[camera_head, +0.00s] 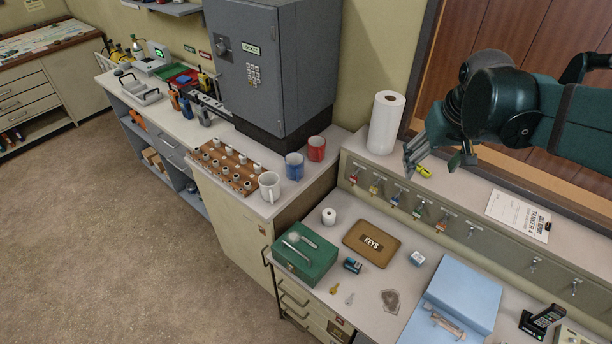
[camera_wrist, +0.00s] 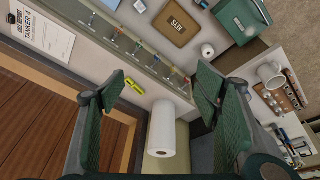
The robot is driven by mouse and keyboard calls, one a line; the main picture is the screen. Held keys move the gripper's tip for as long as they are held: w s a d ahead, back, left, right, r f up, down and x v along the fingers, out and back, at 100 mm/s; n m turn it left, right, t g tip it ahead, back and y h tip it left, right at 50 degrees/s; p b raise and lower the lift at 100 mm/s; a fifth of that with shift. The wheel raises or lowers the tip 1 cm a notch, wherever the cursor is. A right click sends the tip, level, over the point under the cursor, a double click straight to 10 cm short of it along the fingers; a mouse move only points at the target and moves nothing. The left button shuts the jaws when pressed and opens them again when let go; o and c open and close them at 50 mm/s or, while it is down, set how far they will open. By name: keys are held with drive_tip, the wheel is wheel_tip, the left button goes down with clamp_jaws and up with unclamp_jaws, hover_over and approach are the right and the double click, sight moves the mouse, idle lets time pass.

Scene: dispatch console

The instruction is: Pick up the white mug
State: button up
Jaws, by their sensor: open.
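The white mug (camera_head: 269,186) stands upright on the counter in front of the grey cabinet, beside a wooden rack of small pieces. In the wrist view the white mug (camera_wrist: 270,74) shows at the right, beyond the right finger. My gripper (camera_head: 432,163) is open and empty, high over the ledge at the right, well apart from the mug. In the wrist view my gripper (camera_wrist: 160,88) has its two green fingers spread wide, with the ledge and a yellow object between them.
A blue mug (camera_head: 294,166) and a red mug (camera_head: 316,148) stand behind the white mug. The wooden rack (camera_head: 227,167) is at its left, the grey cabinet (camera_head: 262,70) behind. A paper towel roll (camera_head: 386,122) and a yellow object (camera_head: 424,171) are on the ledge near my gripper.

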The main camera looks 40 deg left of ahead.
drive_tip(key=a+f+n, duration=0.2)
drive_tip(key=a+f, duration=0.1)
drive_tip(key=a, duration=0.9)
drive_tip(key=n+g+h, duration=0.2)
drive_tip(key=n+g, duration=0.1)
drive_tip(key=n, duration=0.2)
approach(270, 180)
drive_tip(key=d, duration=0.1)
drive_tip(key=s+d+f, duration=0.2)
drive_tip(key=d, duration=0.1)
drive_tip(key=shift+f, duration=0.25)
drive_tip(key=shift+s+a+f, duration=0.3)
drive_tip(key=shift+a, duration=0.05)
drive_tip(key=shift+f, duration=0.1)
drive_tip(key=shift+f, duration=1.15)
drive_tip(key=shift+f, duration=0.15)
